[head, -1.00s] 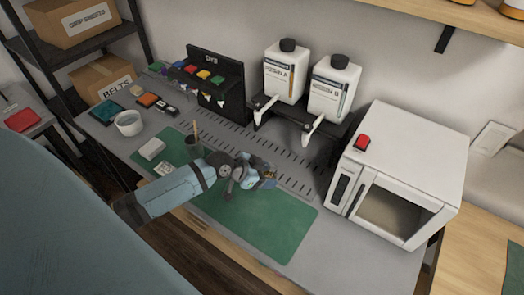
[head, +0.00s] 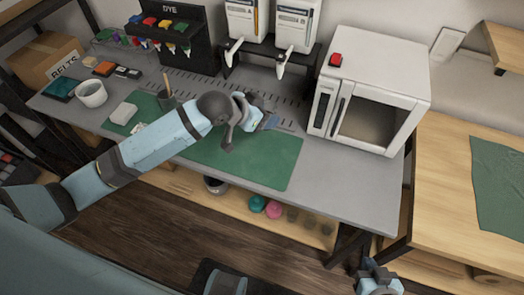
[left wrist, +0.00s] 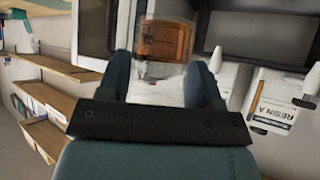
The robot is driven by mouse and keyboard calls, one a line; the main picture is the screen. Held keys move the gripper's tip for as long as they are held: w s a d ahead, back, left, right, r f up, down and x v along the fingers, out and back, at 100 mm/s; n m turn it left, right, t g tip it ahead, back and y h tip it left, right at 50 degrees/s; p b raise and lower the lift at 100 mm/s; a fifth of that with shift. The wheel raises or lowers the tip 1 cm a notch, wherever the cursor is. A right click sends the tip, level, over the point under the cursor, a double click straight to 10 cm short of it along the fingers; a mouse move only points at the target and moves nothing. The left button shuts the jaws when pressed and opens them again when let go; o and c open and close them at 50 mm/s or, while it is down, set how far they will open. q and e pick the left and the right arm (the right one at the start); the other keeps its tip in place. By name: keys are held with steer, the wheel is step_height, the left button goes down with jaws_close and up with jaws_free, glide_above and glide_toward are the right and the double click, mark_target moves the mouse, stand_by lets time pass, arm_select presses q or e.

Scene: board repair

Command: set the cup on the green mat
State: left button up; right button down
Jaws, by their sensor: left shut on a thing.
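My left gripper (head: 268,121) is over the right part of the green mat (head: 240,163) on the grey workbench. In the left wrist view its two fingers are shut on a clear cup (left wrist: 160,73) with a brown-orange block or content showing in or through it. In the head view the cup is too small and covered to make out. Whether it touches the mat cannot be told. My right gripper (head: 380,280) is at the bottom right edge, low beside the bench; its jaws are unclear. Another green mat or cloth (head: 502,185) lies on the wooden table at right.
A white oven (head: 375,85) stands right of my left gripper. Resin dispensers (head: 296,25) and a dye rack (head: 170,38) stand behind. A white round container (head: 91,93) and a small white block (head: 123,113) are at left. The mat's front right part is clear.

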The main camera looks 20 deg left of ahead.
arm_select(q)
step_height(320, 180, down, 11)
steer(key=shift+b, duration=0.3)
steer(key=shift+f, duration=2.1)
steer(key=o, duration=1)
steer(key=shift+f, duration=0.15)
